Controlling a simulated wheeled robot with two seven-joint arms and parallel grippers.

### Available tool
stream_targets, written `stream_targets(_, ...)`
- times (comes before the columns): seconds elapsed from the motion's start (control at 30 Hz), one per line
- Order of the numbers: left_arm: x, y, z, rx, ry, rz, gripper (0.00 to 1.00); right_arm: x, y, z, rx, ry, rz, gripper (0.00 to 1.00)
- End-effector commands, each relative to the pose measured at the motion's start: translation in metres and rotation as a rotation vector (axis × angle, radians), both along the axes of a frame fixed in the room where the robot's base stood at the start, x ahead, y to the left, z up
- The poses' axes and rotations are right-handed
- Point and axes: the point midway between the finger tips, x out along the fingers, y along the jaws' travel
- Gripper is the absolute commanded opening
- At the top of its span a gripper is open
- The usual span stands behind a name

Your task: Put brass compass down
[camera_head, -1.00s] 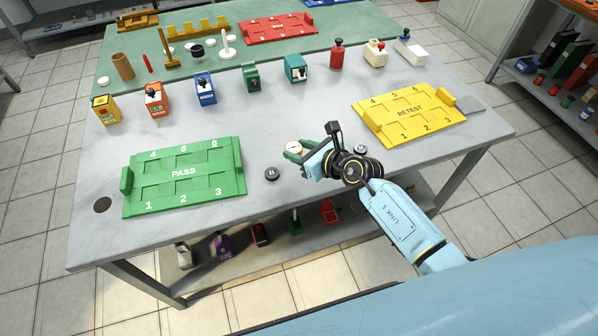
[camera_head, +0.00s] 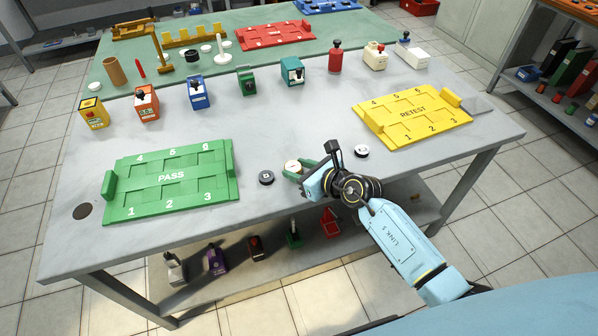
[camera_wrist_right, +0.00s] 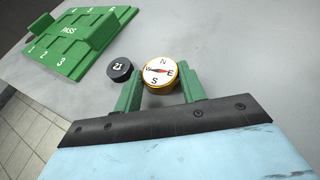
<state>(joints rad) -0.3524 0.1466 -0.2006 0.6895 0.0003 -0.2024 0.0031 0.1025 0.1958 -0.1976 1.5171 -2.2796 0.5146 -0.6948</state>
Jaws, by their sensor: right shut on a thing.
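The brass compass (camera_wrist_right: 160,73) is a small round case with a white dial and a red-and-dark needle, face up. It sits between the green fingertips of my right gripper (camera_wrist_right: 162,90), which is shut on it. In the head view the compass (camera_head: 292,166) shows at the tip of the right gripper (camera_head: 299,169), low over or on the grey table near its front edge; I cannot tell whether it touches. A black round piece (camera_head: 266,177) with a marking lies just left of it, apart. My left gripper is not in view.
A green PASS tray (camera_head: 172,198) lies left and a yellow RETEST tray (camera_head: 414,113) right. Several small coloured devices line the table's middle. The grey surface behind the compass is clear. A lower shelf holds more items.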

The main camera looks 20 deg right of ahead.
Motion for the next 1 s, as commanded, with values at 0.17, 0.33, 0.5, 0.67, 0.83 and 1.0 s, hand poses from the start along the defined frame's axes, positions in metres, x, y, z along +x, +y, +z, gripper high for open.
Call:
stream_targets(0.17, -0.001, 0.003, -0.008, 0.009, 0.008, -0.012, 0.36, 0.0, 0.0, -0.008, 0.0, -0.001, 0.0, 0.17)
stream_targets(0.33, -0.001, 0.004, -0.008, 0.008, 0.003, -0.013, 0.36, 0.0, 0.001, -0.011, 0.0, -0.001, 0.0, 0.49)
stream_targets(0.5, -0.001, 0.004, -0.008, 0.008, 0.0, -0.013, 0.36, 0.0, 0.001, -0.012, 0.0, -0.001, 0.001, 0.62)
stream_targets(0.67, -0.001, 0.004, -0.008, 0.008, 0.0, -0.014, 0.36, 0.0, 0.0, -0.012, 0.0, -0.001, 0.0, 0.62)
stream_targets(0.83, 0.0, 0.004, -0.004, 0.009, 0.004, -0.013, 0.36, -0.003, -0.001, -0.005, 0.0, 0.001, 0.0, 0.62)
stream_targets(1.0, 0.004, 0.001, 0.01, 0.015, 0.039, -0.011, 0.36, -0.022, -0.012, 0.007, -0.002, 0.002, 0.0, 0.62)
